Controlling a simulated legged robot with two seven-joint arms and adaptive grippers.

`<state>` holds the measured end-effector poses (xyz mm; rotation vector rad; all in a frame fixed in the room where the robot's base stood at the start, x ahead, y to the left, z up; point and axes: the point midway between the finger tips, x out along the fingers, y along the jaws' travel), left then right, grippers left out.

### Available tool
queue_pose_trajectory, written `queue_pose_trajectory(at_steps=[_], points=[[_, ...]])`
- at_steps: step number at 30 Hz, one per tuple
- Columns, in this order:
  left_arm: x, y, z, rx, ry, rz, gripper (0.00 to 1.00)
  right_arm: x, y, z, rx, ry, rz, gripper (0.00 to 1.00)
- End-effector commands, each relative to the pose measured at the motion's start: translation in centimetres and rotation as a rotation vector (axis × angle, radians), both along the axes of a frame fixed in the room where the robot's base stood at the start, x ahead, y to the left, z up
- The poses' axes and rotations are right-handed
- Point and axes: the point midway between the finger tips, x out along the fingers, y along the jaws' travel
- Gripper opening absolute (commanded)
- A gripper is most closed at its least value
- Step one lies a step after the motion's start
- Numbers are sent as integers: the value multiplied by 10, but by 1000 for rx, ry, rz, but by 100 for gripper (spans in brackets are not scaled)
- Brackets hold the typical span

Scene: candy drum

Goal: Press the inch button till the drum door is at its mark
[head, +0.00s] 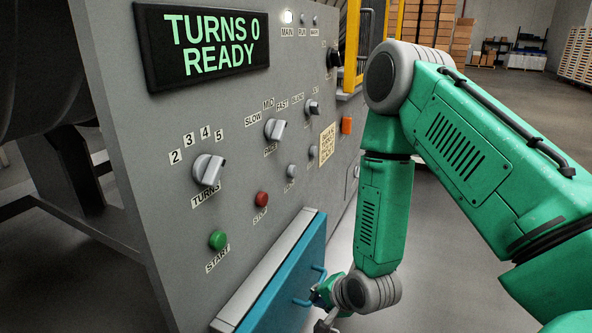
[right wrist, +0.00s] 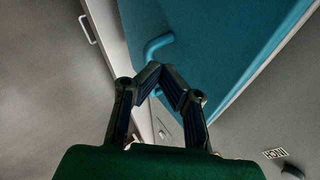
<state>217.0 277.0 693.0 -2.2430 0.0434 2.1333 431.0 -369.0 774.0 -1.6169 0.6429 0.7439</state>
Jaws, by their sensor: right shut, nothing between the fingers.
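My right gripper (head: 326,322) is low at the bottom edge of the head view, beside the teal panel. In the right wrist view its fingers (right wrist: 161,78) meet at the tips, shut and empty, with a teal handle just beyond them. The inch button (right wrist: 291,172) shows at the lower right corner of that view, by an upside-down INCH label, apart from the fingers. In the head view small grey buttons (head: 292,170) sit right of the red stop button; their labels are too small to read surely. The dark drum (head: 40,65) is at far left; its door and mark are not visible.
The grey control panel (head: 150,165) has a display (head: 205,45) reading TURNS 0 READY, several knobs, a green start button (head: 218,240) and a red stop button (head: 261,199). A teal panel (head: 285,290) with handles juts out below. Open floor lies to the right.

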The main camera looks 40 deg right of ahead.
Motion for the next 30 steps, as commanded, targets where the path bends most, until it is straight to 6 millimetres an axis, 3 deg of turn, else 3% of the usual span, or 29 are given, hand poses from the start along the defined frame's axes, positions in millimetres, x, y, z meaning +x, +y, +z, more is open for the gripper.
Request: queue_pose_trajectory(at_steps=[1,6,12,18,30], points=[[0,0,19,0,0,1,40,21,-18,37,97,-84,-143,0],[0,0,48,0,0,1,40,69,-77,121,469,-343,-551,0],[0,0,71,0,0,1,40,92,-132,188,839,-563,-838,0],[0,0,77,0,1,0,40,98,-154,211,1002,-646,-937,0],[0,0,75,0,1,0,40,100,-150,213,1008,-651,-938,0]])
